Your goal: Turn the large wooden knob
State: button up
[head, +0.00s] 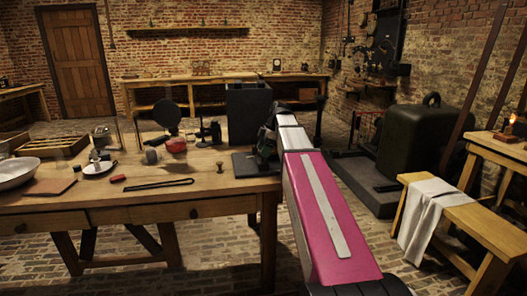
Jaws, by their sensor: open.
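I cannot tell for sure which thing is the large wooden knob. A small brown knob-shaped piece (219,167) stands upright on the right part of the wooden workbench (230,184). A dark drawer knob (193,212) shows on the bench's front. My arm reaches away from me, and my gripper (266,148) is at its far end, over the bench's right edge beside a dark box (248,105). My gripper is small and dark here; it is open, with nothing seen between its fingers. My arm hides part of what lies behind it.
The bench holds a white bowl (16,172), a red object (176,146), a black rod (158,184) and a round black disc on a stand (167,114). A large dark green block (418,145) and a stool with a cloth (428,205) stand right. Brick floor lies between.

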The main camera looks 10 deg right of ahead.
jog(key=shift+a+f, duration=0.15)
jog(key=shift+f, duration=0.15)
jog(key=c, duration=0.9)
